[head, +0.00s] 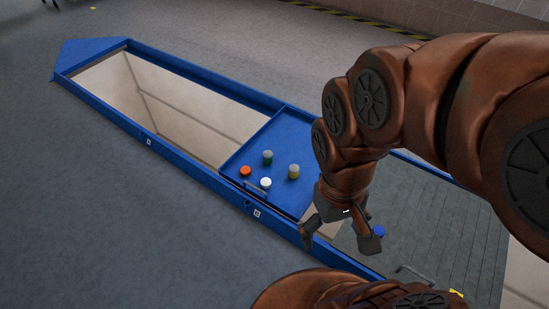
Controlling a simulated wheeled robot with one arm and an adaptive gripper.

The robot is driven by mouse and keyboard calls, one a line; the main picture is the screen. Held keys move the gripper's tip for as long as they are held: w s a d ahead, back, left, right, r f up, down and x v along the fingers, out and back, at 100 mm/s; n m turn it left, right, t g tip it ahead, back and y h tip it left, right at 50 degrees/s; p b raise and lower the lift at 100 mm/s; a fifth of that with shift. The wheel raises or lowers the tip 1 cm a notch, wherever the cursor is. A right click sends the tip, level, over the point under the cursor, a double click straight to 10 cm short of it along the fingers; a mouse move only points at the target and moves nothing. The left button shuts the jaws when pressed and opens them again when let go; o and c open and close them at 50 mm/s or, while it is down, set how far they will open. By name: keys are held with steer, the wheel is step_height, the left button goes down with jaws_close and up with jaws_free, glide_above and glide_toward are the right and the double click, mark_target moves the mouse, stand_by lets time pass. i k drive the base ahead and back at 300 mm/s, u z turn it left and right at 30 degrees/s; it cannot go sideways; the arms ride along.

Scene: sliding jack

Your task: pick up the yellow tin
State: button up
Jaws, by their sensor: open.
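The yellow tin (293,173), with a grey top and a dull yellow side, stands upright on the blue tray (283,127) inside the long blue frame. It is at the right of a small group of tins. My gripper (339,237) is open, with its fingers spread and pointing down. It is to the right of and nearer than the yellow tin, apart from it, with nothing seen between the fingers.
A green tin (267,157), an orange tin (246,171) and a white tin (265,182) stand close by on the tray. A blue round object (379,232) is just right of my gripper. A deep open pit (165,105) lies left of the tray. The blue frame (190,166) has raised edges.

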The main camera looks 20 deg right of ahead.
mark_target(294, 169)
steer(key=z, duration=0.05)
steer(key=k, duration=0.3)
steer(key=u, duration=0.9)
steer(key=i, duration=1.35)
steer(key=z, duration=0.85)
steer(key=i, duration=0.65)
steer(key=z, duration=0.5)
